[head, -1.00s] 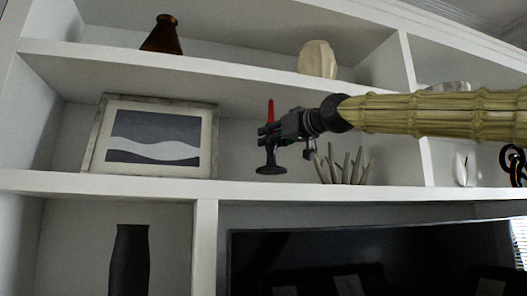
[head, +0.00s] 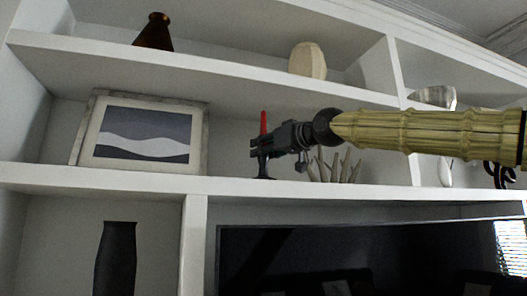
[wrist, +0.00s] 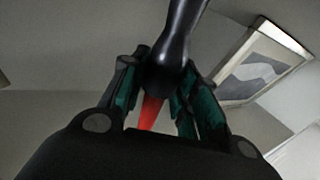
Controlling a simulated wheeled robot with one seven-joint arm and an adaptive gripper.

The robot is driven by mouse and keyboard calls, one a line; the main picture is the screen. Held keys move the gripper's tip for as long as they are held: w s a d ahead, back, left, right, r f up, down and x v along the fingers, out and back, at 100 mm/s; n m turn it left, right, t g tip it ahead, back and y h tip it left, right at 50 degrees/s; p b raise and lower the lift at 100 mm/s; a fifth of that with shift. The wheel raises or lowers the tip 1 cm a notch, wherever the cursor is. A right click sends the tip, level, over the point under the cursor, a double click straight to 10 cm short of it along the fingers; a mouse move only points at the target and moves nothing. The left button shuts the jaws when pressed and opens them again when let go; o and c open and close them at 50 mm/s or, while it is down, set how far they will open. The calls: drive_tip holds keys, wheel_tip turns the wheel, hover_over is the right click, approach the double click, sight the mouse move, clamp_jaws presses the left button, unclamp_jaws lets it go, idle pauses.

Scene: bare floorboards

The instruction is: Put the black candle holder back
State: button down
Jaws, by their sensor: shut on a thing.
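The black candle holder (head: 263,168) with a red candle (head: 263,122) stands upright at the middle shelf, between the framed picture and the pale finger-like ornament. My gripper (head: 262,147) comes from the right and is shut around its stem. Its base is at the level of the shelf board (head: 225,187); I cannot tell whether it touches. In the wrist view my gripper (wrist: 162,78) has its fingers on both sides of the black holder (wrist: 178,35), and the red candle (wrist: 150,113) shows between them. Part of the stem is hidden by the fingers.
The framed picture (head: 143,133) leans to the left of the holder. The pale finger-like ornament (head: 336,166) is close on the right, under my arm. A dark television (head: 370,255) and a black vase (head: 116,258) are below. A brown bottle (head: 154,33) and cream vase (head: 308,61) are above.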

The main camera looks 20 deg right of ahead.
drive_tip(key=c, duration=1.1)
unclamp_jaws()
drive_tip(key=shift+s, duration=0.15)
